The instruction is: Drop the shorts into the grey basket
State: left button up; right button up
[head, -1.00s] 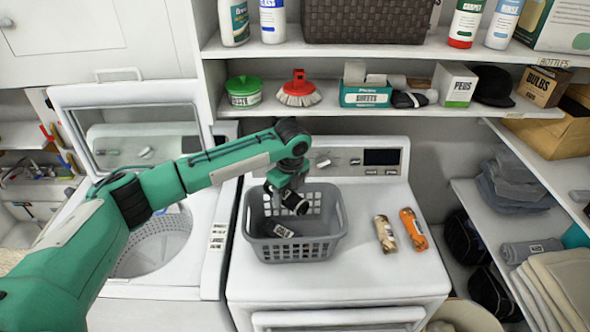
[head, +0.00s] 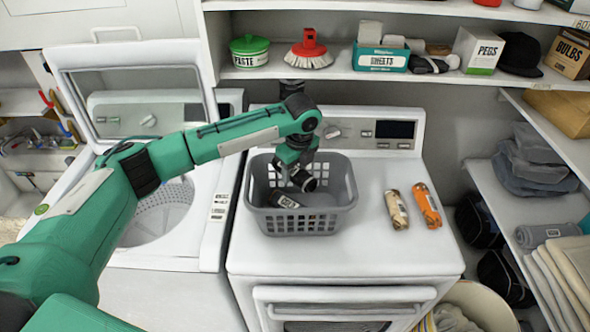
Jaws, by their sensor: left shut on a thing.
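The grey basket (head: 302,222) is a slotted plastic tub standing upright on top of the white front-loading machine. My left gripper (head: 301,183) points down inside the basket. It is shut on a dark grey cloth item with a white label, which I take to be the shorts (head: 289,201). The shorts are within the basket walls, low behind the front rim. The rim and the gripper hide part of them, so I cannot tell whether they touch the basket floor. My right gripper is not in view.
An open top-loading washer (head: 165,215) is at the left. Shelves hold a red brush (head: 308,52) and folded grey cloths (head: 535,160).

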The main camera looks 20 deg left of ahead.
aim_at(299, 170)
pick_arm(q)
jog(key=shift+f, duration=0.1)
jog(key=o, duration=1.1)
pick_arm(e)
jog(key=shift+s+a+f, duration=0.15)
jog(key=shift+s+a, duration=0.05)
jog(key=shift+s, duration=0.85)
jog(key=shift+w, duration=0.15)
pick_arm(q)
jog(key=shift+r, duration=0.3)
jog(key=r+b, duration=0.1)
jog(key=r, duration=0.3)
jog(key=d+r+b, duration=0.1)
jog(key=r+b, duration=0.1)
jog(key=r, duration=0.2)
jog(key=s+r+b, duration=0.1)
jog(key=r, duration=0.4)
jog(key=shift+d+r+b, duration=0.1)
jog(key=shift+d+b, duration=0.15)
jog(key=shift+b, duration=0.05)
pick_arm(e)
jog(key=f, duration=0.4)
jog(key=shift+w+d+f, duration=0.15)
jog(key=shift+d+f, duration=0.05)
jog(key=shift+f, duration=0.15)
